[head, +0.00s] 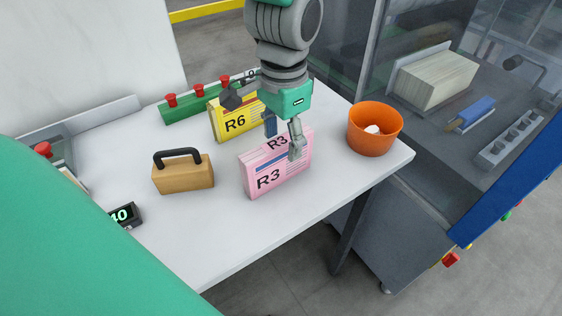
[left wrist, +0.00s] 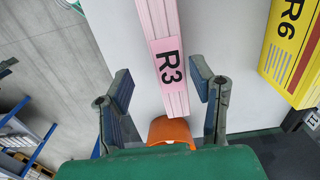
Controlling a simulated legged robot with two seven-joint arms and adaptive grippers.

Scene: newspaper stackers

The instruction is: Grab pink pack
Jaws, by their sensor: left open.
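The pink pack (head: 276,172), marked R3, stands upright on the white table near its front edge. My left gripper (head: 284,138) is open at the top of the pack, one finger on the near side and the other behind it. In the left wrist view the pink pack (left wrist: 164,58) runs between the two open fingers of the left gripper (left wrist: 161,84), with a gap on each side, wider at the left finger. My right gripper is not in view.
A yellow pack (head: 228,121) marked R6 stands just behind; it also shows in the left wrist view (left wrist: 291,48). An orange bucket (head: 374,130) stands to the right. A wooden block with a black handle (head: 183,175) is left. The table (head: 222,240) is clear in front.

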